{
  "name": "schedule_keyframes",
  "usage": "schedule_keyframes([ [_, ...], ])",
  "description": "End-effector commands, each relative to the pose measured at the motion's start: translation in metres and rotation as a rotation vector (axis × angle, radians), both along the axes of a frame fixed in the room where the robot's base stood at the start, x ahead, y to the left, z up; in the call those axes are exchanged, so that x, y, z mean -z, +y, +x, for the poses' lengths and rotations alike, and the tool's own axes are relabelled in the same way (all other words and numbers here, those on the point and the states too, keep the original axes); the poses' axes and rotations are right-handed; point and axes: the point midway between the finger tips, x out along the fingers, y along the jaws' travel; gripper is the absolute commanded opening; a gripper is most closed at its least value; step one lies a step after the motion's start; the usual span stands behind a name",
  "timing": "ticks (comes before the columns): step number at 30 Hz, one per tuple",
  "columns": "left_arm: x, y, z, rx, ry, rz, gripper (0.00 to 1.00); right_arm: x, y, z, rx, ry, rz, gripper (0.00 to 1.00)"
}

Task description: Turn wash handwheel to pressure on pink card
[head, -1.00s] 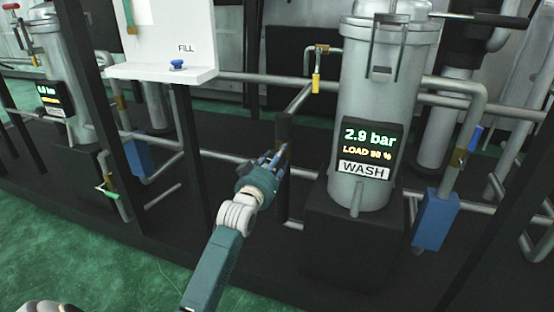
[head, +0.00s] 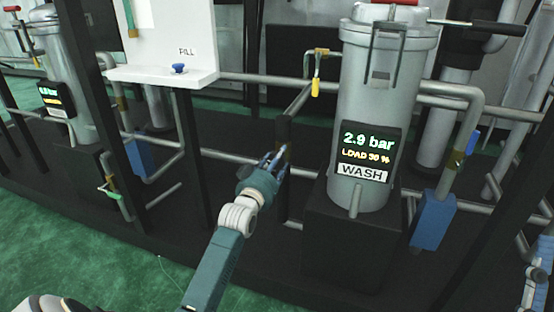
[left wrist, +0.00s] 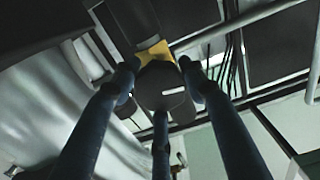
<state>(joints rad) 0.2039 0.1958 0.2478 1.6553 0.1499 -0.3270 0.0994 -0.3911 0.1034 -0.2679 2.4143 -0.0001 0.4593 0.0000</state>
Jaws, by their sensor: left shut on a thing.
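The wash vessel (head: 376,95) is a grey upright cylinder. Its black display (head: 368,150) reads 2.9 bar, with a load line in yellow below, above a white WASH label (head: 362,173). My left gripper (head: 276,158) is left of the vessel, at a valve on a dark upright pipe. In the left wrist view, its three fingers are closed around a dark round handwheel (left wrist: 163,88) with a yellow valve body (left wrist: 153,52) behind it. In the head view, the fingers hide the wheel. No pink card is visible.
Pipes, a yellow-handled valve (head: 316,86) and a blue box (head: 433,220) surround the vessel. The dark plinth (head: 240,255) runs along the front; green floor (head: 120,265) is clear at lower left.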

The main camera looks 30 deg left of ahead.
Motion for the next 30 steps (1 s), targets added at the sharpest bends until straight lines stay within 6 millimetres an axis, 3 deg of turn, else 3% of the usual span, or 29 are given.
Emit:
schedule_keyframes([
  [3, 0.005, -0.001, 0.000, 0.001, 0.010, -0.002, 0.17, 0.000, 0.000, 0.000, 0.000, -0.001, 0.000, 0.39],
  [4, 0.005, -0.001, 0.000, 0.001, 0.010, -0.002, 0.49, 0.000, 0.000, 0.000, 0.000, -0.001, 0.000, 0.39],
  [6, 0.005, -0.001, 0.000, 0.001, 0.009, -0.002, 0.62, 0.000, 0.000, 0.000, 0.000, -0.001, 0.000, 0.39],
  [15, 0.002, -0.001, -0.001, 0.000, 0.004, 0.000, 0.62, 0.000, 0.000, -0.001, -0.001, -0.003, 0.000, 0.39],
  [19, 0.003, -0.003, -0.010, 0.001, 0.005, 0.000, 0.62, 0.000, 0.000, -0.001, -0.001, -0.003, 0.000, 0.39],
  [30, 0.004, -0.020, -0.082, 0.001, 0.008, -0.001, 0.62, 0.000, 0.000, -0.001, -0.001, -0.003, 0.000, 0.39],
])
